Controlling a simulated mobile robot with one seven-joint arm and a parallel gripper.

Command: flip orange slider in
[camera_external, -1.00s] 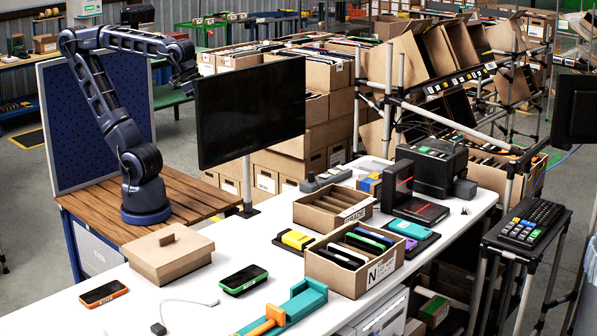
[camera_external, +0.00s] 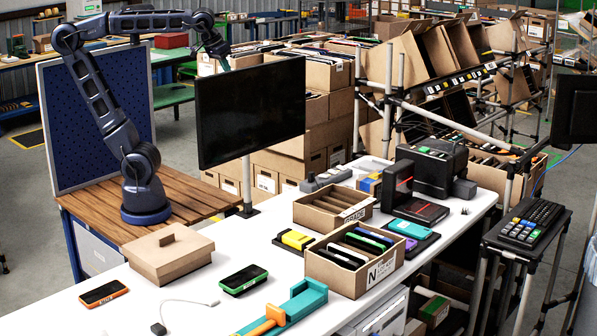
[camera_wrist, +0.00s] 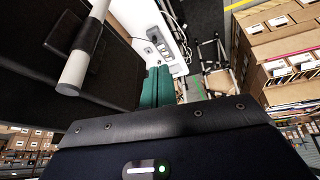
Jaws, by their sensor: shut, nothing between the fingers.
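An orange slider piece (camera_external: 264,322) sits on a teal fixture (camera_external: 304,298) at the front edge of the white table, partly cut off by the frame's bottom. My gripper (camera_external: 224,63) is high up by the monitor's upper left corner, far behind and above the fixture. In the wrist view its teal fingers (camera_wrist: 157,86) are side by side, shut and empty. The fixture and slider cannot be made out in the wrist view.
A black monitor (camera_external: 250,110) stands between my arm and the table's middle. The white table (camera_external: 200,275) holds a lidded carton (camera_external: 170,254), an orange-rimmed phone (camera_external: 103,293), a green-rimmed phone (camera_external: 243,279), a cable and an open box of devices (camera_external: 325,275).

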